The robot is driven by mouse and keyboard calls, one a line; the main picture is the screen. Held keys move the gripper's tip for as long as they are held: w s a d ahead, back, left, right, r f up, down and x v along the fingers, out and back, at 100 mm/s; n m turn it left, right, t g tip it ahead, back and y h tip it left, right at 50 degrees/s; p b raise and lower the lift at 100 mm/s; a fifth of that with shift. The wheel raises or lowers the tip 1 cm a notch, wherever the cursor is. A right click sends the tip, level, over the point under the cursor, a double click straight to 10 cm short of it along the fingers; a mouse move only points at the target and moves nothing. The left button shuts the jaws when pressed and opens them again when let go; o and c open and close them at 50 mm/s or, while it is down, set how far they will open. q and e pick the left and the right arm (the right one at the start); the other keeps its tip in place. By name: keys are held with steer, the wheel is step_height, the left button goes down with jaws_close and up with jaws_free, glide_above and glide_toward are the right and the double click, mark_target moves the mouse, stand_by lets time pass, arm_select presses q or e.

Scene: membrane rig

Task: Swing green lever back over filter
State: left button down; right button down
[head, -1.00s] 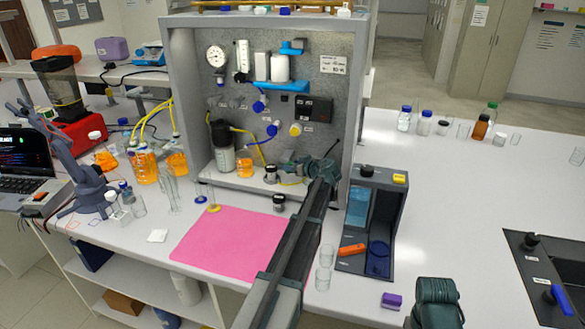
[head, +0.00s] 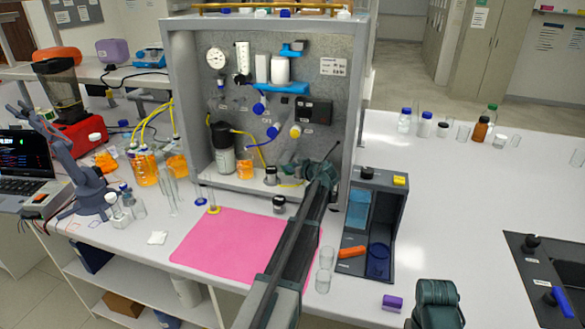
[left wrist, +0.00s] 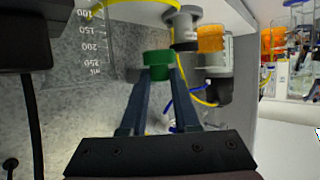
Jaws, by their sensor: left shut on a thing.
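My left gripper (head: 292,170) reaches into the lower right of the grey rig (head: 345,100) in the head view. In the left wrist view my left gripper (left wrist: 158,74) is shut on the green lever (left wrist: 158,62), whose end shows between the fingertips. The rest of the lever is hidden, and I cannot make it out in the head view. I cannot tell for sure which part is the filter, nor whether the lever lies over it. My right gripper is not in view; only part of my right arm shows at the lower right.
A black-capped bottle (head: 222,150) and an orange-filled jar (head: 245,169) stand on the rig's floor left of my gripper. Yellow and blue tubes run close by. A dark open bin (head: 393,215) stands to the right, and a pink mat (head: 215,245) lies in front.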

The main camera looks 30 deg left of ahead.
arm_select(q)
steer(key=a+m+t+h, duration=0.1)
steer(key=a+m+h, duration=0.2)
steer(key=m+h, duration=0.3)
steer(key=a+m+t+h, duration=0.2)
steer(key=a+m+h, duration=0.1)
steer(key=m+h, duration=0.3)
steer(key=a+m+t+h, duration=0.1)
steer(key=a+m+h, duration=0.2)
steer(key=m+h, duration=0.3)
steer(key=shift+s+a+m+h, duration=0.15)
steer(key=shift+s+m+h, duration=0.25)
steer(key=shift+h, duration=0.1)
steer(key=shift+w+a+m+g+h, duration=0.2)
steer(key=shift+m+g+h, duration=0.3)
steer(key=shift+m+h, duration=0.4)
steer(key=shift+d, duration=0.1)
steer(key=c, duration=0.6)
jaws_free()
steer(key=shift+w, duration=0.1)
steer(key=shift+c, duration=0.2)
